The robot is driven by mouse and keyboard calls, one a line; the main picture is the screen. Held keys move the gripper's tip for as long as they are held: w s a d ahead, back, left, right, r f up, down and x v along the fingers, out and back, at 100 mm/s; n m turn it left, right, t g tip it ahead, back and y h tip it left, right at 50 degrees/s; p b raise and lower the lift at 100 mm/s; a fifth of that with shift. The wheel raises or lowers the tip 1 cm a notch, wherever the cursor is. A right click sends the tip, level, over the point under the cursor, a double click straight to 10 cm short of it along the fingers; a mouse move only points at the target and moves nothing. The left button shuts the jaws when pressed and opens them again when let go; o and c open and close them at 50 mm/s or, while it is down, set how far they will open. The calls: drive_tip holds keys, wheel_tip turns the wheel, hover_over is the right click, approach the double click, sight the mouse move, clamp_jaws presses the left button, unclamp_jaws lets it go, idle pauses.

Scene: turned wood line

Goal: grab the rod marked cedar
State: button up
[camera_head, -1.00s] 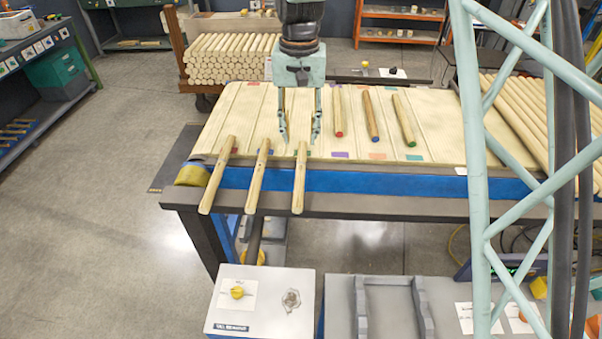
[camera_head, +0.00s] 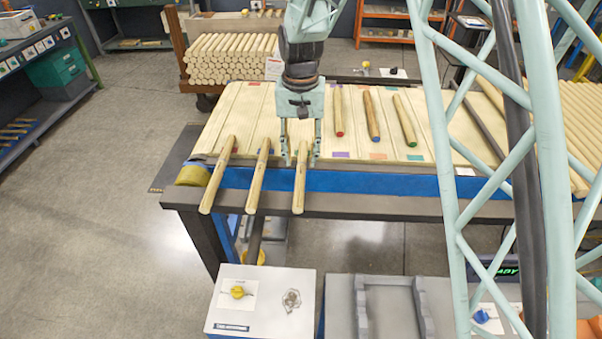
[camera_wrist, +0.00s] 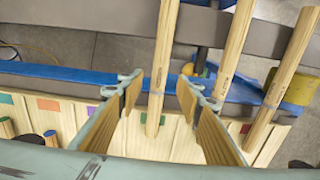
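Three pale wood rods lie across the blue front edge of the slatted table, a left rod (camera_head: 218,176), a middle rod (camera_head: 258,176) and a right rod (camera_head: 299,185). Each carries small dark writing, too small to read, so I cannot tell which is marked cedar. My gripper (camera_head: 299,161) points down at the far end of the right rod. In the wrist view my gripper (camera_wrist: 160,82) is open, with one finger on each side of this rod (camera_wrist: 160,70) and visible gaps.
Three more rods with red (camera_head: 338,112), blue (camera_head: 372,116) and green (camera_head: 405,120) ends lie farther back on the table. Many rods are stacked at the right (camera_head: 560,130) and on a rear cart (camera_head: 230,60). A control box (camera_head: 262,300) stands in front.

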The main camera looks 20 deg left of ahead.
sight(301, 169)
drive_tip(key=shift+f, duration=0.1)
idle(0.3)
drive_tip(key=shift+w+f, duration=0.15)
drive_tip(key=shift+f, duration=2.4)
drive_tip(key=c, duration=1)
